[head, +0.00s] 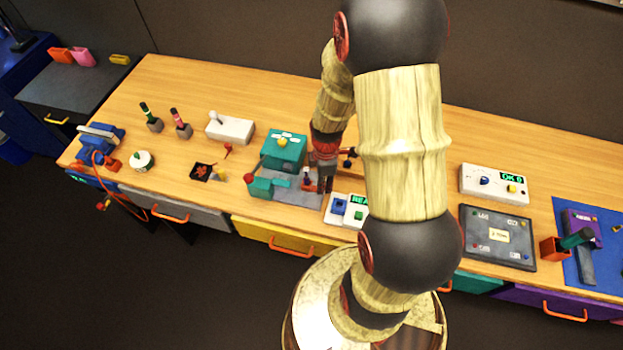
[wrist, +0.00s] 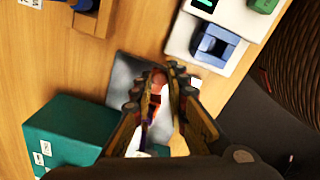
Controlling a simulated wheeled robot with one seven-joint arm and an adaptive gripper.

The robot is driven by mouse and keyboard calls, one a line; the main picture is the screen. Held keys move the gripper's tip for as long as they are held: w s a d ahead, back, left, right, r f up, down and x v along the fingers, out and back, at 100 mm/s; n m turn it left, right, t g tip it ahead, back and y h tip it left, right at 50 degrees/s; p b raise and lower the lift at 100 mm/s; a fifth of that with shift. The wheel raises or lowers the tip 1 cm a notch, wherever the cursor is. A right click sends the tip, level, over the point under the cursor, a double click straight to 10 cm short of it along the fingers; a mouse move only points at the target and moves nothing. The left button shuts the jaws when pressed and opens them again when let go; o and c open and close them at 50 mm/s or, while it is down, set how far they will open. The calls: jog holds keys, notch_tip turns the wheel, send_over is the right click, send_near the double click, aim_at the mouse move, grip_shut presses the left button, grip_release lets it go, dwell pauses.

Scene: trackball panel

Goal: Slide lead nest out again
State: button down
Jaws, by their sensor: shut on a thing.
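A teal block (head: 285,147) with a yellow button on top stands on the bench, joined to a grey plate (head: 292,193). A teal lever-like part (head: 265,186) lies at the plate's left end. My gripper (head: 322,183) is low over the plate's right end. A small red and dark upright piece (head: 307,181) stands there beside the fingers. In the wrist view my gripper (wrist: 160,88) is shut on a small reddish piece (wrist: 157,82) over the grey plate (wrist: 124,72); the fingers hide much of it. The teal block (wrist: 65,135) is at lower left. The nest is not clearly told apart from the plate.
A white box with blue and green buttons (head: 338,208) stands close on the right of the plate. A dark panel (head: 497,238) and a white box reading OK (head: 494,184) are further right. A white joystick box (head: 230,130) is behind left.

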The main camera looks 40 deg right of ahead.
jog(key=shift+s+d, duration=0.7)
jog(key=shift+s, duration=0.25)
jog(key=c, duration=1.9)
grip_release()
jog(key=shift+s+d, duration=0.15)
jog(key=shift+s, duration=0.05)
jog(key=shift+o, duration=0.8)
jog(key=shift+w, duration=0.1)
notch_tip(320, 180, up, 8)
